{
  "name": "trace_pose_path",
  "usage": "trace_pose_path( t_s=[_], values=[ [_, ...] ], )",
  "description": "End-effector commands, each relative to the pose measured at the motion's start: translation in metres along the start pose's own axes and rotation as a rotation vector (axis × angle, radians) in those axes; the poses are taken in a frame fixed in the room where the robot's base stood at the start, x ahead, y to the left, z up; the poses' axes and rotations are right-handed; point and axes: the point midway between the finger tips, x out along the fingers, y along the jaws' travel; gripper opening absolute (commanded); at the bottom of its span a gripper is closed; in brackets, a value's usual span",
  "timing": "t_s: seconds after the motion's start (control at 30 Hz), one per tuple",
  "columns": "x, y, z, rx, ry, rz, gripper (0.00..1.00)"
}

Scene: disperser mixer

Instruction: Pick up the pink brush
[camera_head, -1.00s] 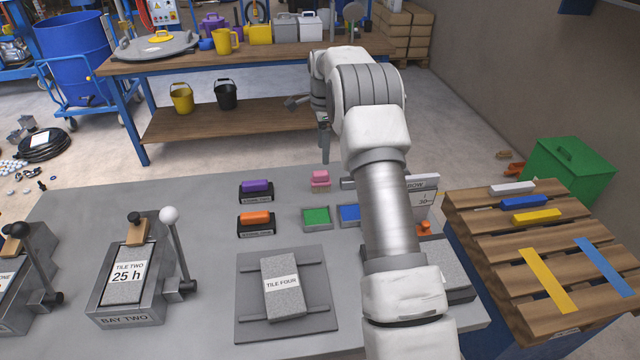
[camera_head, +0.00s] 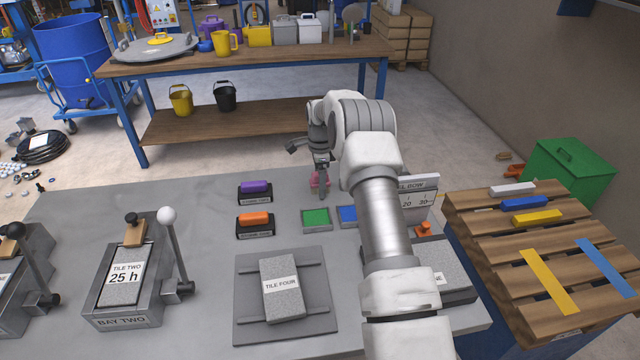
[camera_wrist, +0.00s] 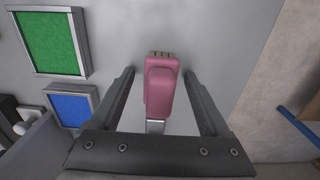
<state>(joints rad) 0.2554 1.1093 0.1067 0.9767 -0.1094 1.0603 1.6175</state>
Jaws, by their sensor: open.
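The pink brush (camera_wrist: 161,88) is in the middle of the wrist view, between the two dark fingers of my gripper (camera_wrist: 160,100). The fingers stand apart, with a gap on each side of the brush. In the head view the brush (camera_head: 316,180) is at the far edge of the grey bench, partly hidden by my gripper (camera_head: 322,180), which is just above it or around it. I cannot tell the exact height.
A green pad (camera_head: 316,217) and a blue pad (camera_head: 348,213) lie close to the brush. A purple brush (camera_head: 254,187) and an orange brush (camera_head: 255,219) rest in holders to the left. The bench's far edge is near my gripper.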

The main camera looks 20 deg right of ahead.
Motion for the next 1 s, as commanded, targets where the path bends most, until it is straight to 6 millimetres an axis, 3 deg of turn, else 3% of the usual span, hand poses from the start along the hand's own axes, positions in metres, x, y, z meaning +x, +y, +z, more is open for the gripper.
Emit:
trace_pose_path(
  t_s=[0.17,0.6,1.0],
  values=[
    [0.0000,-0.0001,0.0003,0.000,0.000,-0.001,0.80],
    [-0.0002,0.0000,0.0004,-0.001,0.000,0.000,0.03],
    [-0.0030,-0.0003,0.0004,-0.001,0.000,-0.001,0.00]
  ],
)
